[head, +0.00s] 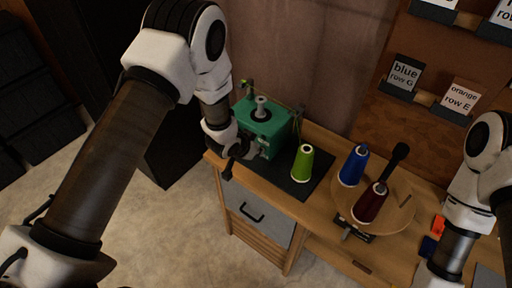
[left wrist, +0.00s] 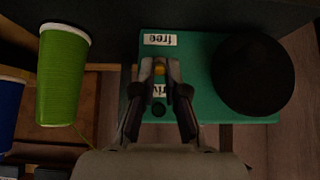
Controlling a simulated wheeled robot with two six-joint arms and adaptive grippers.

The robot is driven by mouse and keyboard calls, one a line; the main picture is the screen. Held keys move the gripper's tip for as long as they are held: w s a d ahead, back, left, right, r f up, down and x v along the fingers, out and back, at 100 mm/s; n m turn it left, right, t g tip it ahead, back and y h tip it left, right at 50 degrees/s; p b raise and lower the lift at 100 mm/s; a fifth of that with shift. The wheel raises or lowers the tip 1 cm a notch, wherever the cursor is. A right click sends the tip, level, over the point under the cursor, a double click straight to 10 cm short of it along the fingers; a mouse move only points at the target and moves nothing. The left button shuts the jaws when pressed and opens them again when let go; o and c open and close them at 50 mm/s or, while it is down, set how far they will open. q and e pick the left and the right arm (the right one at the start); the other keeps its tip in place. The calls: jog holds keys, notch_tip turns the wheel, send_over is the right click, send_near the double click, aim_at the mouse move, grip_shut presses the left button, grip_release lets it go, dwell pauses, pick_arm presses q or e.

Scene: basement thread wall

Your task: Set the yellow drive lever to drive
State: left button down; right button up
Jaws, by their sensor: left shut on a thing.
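The green machine (head: 262,128) stands on a dark mat at the left end of the bench; its green face (left wrist: 205,110) fills the middle of the left wrist view. On it, the yellow drive lever (left wrist: 160,68) shows as a small yellow spot between my fingertips. A white "free" label (left wrist: 159,39) lies beyond the fingertips, and a label partly reading "driv" (left wrist: 159,89) shows between the fingers. The lever lies between the two labels; its exact setting is unclear. My left gripper (left wrist: 160,66) is shut on the lever. My right gripper is out of view.
A green thread cone (head: 302,164) stands on the mat right of the machine. A blue cone (head: 353,166) and a dark red cone (head: 371,202) stand on a round wooden disc (head: 398,219). A drawer (head: 257,214) is below. Label holders line the back board.

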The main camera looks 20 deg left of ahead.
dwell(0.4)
pick_arm(q)
jog(key=c, duration=1.2)
grip_release()
jog(key=v, duration=1.2)
jog(key=shift+w, duration=0.15)
jog(key=shift+r, duration=0.15)
jog(key=s+a+f+n+g, duration=0.15)
jog(key=s+f+g, duration=0.35)
jog(key=s+f, duration=1.15)
jog(key=s+a+f+n+g+y, duration=0.1)
jog(key=s, duration=0.5)
jog(key=s+a+f+n+g+y, duration=0.1)
jog(key=s+a+f+n, duration=0.1)
jog(key=s, duration=0.3)
jog(key=shift+s+g+y, duration=0.3)
jog(key=shift+s+y, duration=0.1)
